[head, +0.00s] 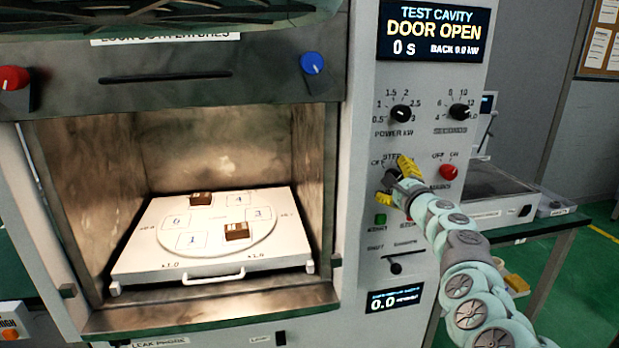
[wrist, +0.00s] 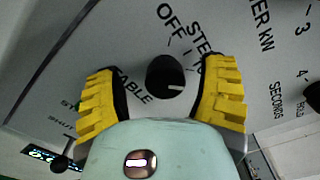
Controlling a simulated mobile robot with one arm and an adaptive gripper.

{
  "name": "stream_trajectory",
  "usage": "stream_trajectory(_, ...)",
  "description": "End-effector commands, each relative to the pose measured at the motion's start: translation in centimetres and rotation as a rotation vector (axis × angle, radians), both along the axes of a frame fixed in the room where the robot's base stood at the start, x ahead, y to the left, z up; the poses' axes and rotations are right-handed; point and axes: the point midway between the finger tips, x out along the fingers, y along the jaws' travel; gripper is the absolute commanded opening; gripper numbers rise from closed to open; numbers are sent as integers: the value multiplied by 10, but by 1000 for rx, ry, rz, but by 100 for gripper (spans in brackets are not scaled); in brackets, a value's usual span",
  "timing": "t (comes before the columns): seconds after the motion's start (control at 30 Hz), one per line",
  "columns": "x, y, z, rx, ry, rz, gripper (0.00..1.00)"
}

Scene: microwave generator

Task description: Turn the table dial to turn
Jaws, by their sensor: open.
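The table dial (wrist: 165,77) is a round black knob with a white mark, on the grey panel in the wrist view. The mark points to the right in that view, toward my right finger. The labels OFF and STEP lie above the knob, and TABLE lies below left, partly covered. My gripper (wrist: 164,70) is open, with one yellow finger on each side of the knob and a gap to each. In the head view my gripper (head: 394,182) is at the panel and hides the dial. Any label behind the right finger is hidden.
The power knob (head: 401,114) and seconds knob (head: 459,111) sit above. A red mains knob (head: 448,172) is to the right, a green button (head: 380,219) and shutter slider (head: 395,268) below. The cavity is open, with a turntable tray (head: 150,262) carrying two brown blocks.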

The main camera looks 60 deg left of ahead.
Motion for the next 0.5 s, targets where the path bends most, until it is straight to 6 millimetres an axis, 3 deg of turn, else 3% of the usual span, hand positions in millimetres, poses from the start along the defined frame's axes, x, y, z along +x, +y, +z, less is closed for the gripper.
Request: stream_trajectory(0.5,-5,-30,6,10,-2,-18,71)
